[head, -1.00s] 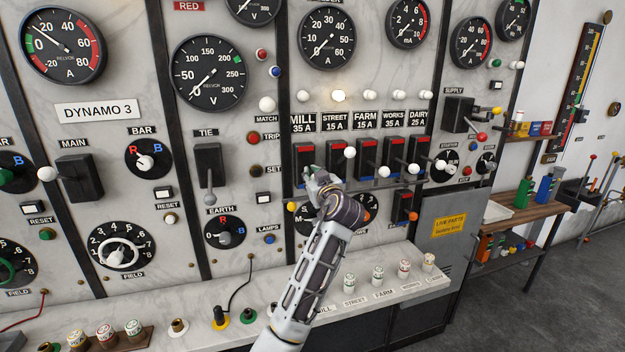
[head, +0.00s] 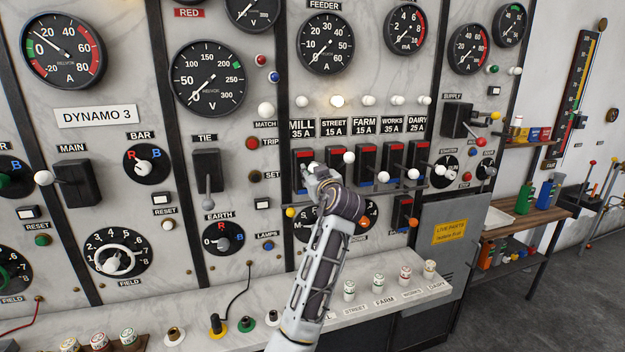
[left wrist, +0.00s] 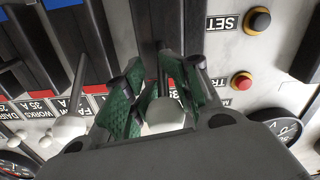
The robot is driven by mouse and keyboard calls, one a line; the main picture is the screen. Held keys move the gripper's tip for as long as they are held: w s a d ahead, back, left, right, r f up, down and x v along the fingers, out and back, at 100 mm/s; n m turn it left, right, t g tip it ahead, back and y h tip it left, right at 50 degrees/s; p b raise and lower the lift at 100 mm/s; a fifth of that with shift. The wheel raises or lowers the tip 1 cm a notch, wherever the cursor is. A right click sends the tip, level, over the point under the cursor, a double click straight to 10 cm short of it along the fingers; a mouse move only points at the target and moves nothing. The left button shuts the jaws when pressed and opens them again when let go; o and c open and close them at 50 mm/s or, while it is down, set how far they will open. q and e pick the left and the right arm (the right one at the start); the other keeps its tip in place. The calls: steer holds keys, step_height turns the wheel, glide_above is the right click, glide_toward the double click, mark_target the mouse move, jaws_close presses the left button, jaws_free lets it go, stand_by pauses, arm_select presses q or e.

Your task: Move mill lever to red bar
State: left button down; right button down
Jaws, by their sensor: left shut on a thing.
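The mill switch (head: 303,158) is a black block under the "MILL 35 A" label, with a red band near its top. Its lever ends in a white ball knob (left wrist: 165,112), which shows between the green finger pads in the left wrist view. My left gripper (head: 312,170) is shut on this knob, in front of the switch; it also shows in the left wrist view (left wrist: 155,108). The gripper hides most of the lever in the head view, so its exact angle is hard to tell. My right gripper is not in view.
The street lever's white knob (head: 348,157) stands close to the right of my gripper. The farm knob (head: 384,175) and others follow in the row. A yellow knob (head: 290,212) is below left. A ledge with several labelled plugs (head: 377,281) runs below.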

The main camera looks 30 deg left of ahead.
arm_select(q)
steer(key=r, duration=0.2)
steer(key=shift+w+a+r+t, duration=0.1)
steer(key=shift+a+r+t, duration=0.1)
steer(key=shift+r+t, duration=0.15)
steer(key=shift+a+r, duration=0.1)
steer(key=shift+r, duration=0.35)
steer(key=c, duration=1.6)
jaws_free()
steer(key=shift+o, duration=0.8)
steer(key=shift+a, duration=0.15)
steer(key=shift+a+f, duration=0.1)
steer(key=shift+f, duration=0.3)
steer(key=shift+d, duration=0.2)
